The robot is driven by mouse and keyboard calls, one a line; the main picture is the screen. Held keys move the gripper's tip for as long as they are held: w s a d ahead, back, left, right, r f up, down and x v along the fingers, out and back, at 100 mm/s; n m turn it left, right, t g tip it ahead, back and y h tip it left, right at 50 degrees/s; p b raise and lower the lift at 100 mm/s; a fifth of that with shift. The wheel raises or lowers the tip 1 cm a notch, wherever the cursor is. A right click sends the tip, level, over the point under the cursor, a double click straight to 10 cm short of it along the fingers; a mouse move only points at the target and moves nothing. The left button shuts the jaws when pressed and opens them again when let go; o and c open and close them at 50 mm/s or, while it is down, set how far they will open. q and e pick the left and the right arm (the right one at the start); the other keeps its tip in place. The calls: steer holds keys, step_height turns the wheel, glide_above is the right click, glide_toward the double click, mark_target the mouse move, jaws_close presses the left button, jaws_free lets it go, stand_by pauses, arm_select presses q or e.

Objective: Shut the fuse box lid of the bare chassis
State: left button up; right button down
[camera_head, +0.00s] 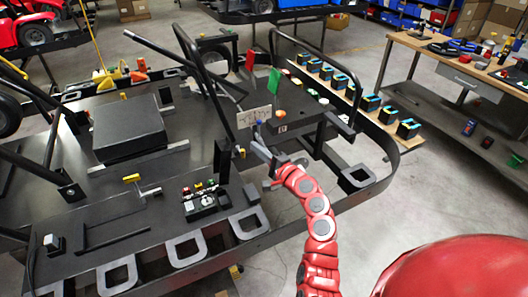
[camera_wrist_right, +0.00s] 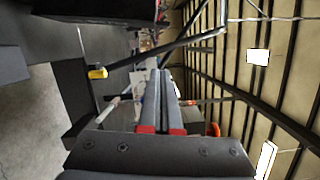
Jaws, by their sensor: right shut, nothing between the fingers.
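The bare chassis (camera_head: 110,215) is a wide black kart frame with a flat floor, filling the left and middle of the head view. A pale panel with dark marks (camera_head: 254,115) stands up at the edge of a dark box-like part (camera_head: 300,122); it may be the raised fuse box lid, but I cannot tell for sure. My right gripper (camera_head: 257,148) is shut and empty, just below this panel in the picture; I cannot tell whether it touches anything. In the right wrist view its two fingers (camera_wrist_right: 166,75) lie together. My left gripper is not in view.
A small black unit with red, yellow and green pieces (camera_head: 205,200) sits on the chassis floor. Black bars (camera_head: 203,85) rise near my right gripper. Several black-and-blue blocks (camera_head: 372,103) line the far edge.

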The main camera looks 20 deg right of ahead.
mark_target(222, 161)
steer(key=w+a+r+p, duration=0.1)
steer(key=w+a+p, duration=0.2)
steer(key=a, duration=0.2)
steer(key=shift+w, duration=0.35)
steer(key=shift+f, duration=0.1)
